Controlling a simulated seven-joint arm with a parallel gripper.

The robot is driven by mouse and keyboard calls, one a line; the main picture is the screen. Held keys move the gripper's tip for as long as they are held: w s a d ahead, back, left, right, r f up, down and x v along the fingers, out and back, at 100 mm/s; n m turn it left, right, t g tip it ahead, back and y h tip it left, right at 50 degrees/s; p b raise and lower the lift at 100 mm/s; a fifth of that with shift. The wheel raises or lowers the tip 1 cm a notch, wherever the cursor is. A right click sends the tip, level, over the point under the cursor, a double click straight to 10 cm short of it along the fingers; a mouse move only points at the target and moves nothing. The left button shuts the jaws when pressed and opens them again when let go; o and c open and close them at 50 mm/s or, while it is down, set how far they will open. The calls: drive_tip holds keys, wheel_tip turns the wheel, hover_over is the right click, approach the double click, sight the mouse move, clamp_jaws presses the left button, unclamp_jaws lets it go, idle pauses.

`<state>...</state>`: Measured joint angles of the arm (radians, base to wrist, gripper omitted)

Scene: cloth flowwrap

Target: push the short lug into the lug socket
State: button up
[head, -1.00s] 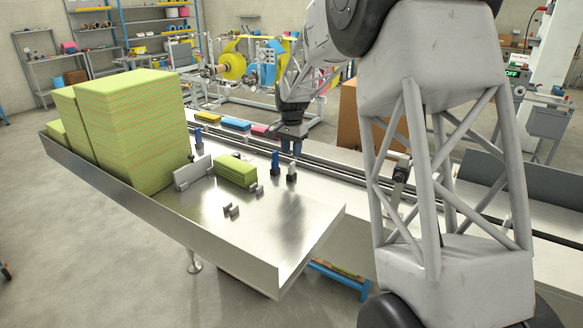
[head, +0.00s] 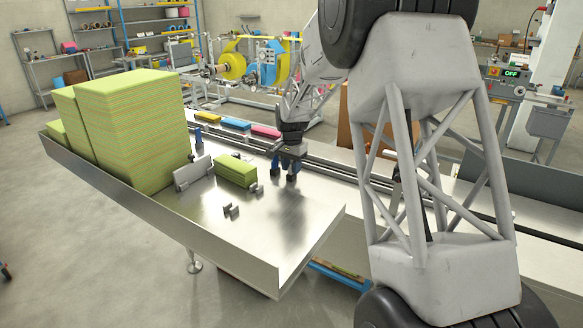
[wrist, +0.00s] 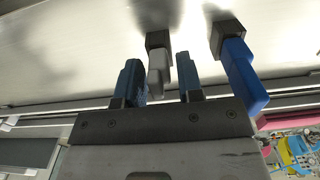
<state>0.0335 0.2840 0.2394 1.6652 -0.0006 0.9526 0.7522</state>
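A short grey-white lug (wrist: 158,65) on a dark square base (wrist: 157,40) stands between my gripper's two blue fingers in the wrist view. My gripper (wrist: 157,72) is open around it, with a narrow gap visible on the right side; contact on the left I cannot tell. A longer blue lug (wrist: 240,65) on a similar dark base stands outside the right finger. In the head view my gripper (head: 284,172) is low over the steel table and hides the short lug. I cannot tell which part is the lug socket.
Small grey brackets (head: 231,210) stand in front. Tall green stacks (head: 130,130) fill the table's left end. The front right of the steel table (head: 290,225) is clear.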

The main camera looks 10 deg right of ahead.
clamp_jaws()
drive_tip(key=shift+r, duration=0.2)
drive_tip(key=shift+r, duration=2.3)
drive_tip(key=c, duration=0.5)
unclamp_jaws()
drive_tip(key=shift+c, duration=0.2)
clamp_jaws()
